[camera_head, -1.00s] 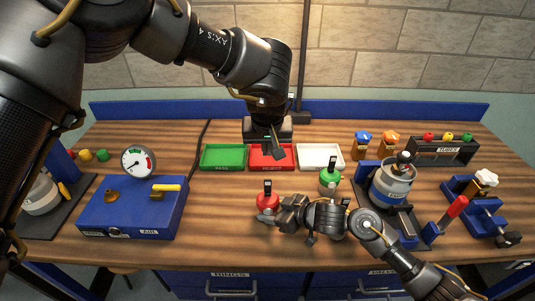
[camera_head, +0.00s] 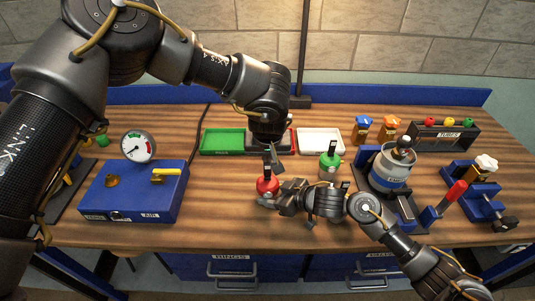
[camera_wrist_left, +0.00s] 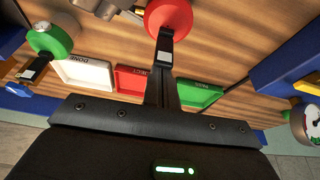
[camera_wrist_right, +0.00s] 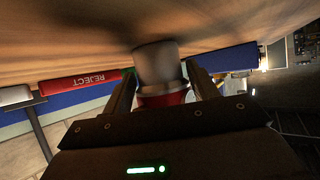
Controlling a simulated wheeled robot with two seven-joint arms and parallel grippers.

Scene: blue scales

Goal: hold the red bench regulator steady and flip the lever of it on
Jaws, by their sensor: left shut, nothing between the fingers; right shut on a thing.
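The red bench regulator (camera_head: 267,187) stands on the wooden bench in front of the trays, with a small dark lever on top. My right gripper (camera_head: 277,200) comes from the right, low, and is shut on its lower part. In the right wrist view the pale base and red body of the regulator (camera_wrist_right: 163,98) sit between the two fingers. My left gripper (camera_head: 276,168) is shut and empty, pointing down just above the regulator. In the left wrist view its fingertips overlap the pale-tipped lever (camera_wrist_left: 165,40); I cannot tell whether they touch it.
A green regulator (camera_head: 329,166) stands to the right, close behind my right gripper. Green (camera_head: 222,142), red and white (camera_head: 320,142) trays lie behind. A blue gauge box (camera_head: 135,197) is at left, a silver canister (camera_head: 391,168) at right.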

